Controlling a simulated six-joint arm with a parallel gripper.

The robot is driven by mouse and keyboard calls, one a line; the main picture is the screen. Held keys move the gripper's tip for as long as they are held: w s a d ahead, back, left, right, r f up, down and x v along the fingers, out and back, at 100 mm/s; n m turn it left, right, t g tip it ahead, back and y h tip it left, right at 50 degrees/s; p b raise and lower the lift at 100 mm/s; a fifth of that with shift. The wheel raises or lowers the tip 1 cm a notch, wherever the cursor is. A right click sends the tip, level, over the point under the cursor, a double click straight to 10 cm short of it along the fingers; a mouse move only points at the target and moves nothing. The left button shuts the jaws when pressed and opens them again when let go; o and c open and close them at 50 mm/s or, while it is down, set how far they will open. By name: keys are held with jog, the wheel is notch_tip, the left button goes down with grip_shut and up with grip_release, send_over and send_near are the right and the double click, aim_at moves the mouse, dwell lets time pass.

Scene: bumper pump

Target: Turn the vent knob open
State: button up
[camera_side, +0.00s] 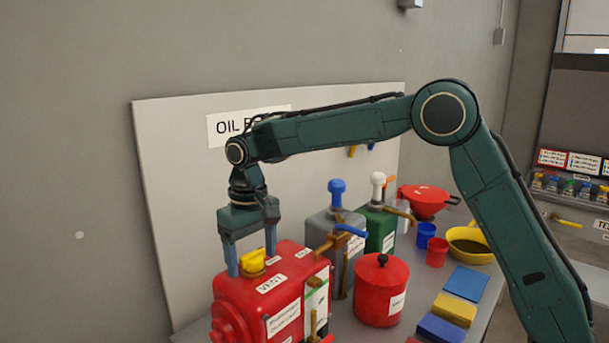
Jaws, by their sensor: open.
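The vent knob (253,260) is yellow and sits on top of a red box-shaped unit (288,262), behind a white label that reads "VENT". My gripper (252,269) points straight down over this unit. Its two blue-grey fingers are open, one to the left and one to the right of the knob, with the tips at about the knob's height. A gap shows between the knob and the left finger. The right finger is close to the knob, and I cannot tell whether it touches.
A grey pump (319,229) with a blue top and a green pump (378,240) with a white top stand right of the red unit. A red lidded pot (381,292) is in front. Blue and red cups, a yellow bowl (470,246) and coloured blocks (453,309) lie further right.

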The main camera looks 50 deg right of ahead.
jog(key=c, duration=1)
jog(key=shift+n, duration=0.5)
jog(key=n, duration=0.8)
jog(key=shift+n, duration=0.4)
jog(key=o, duration=1)
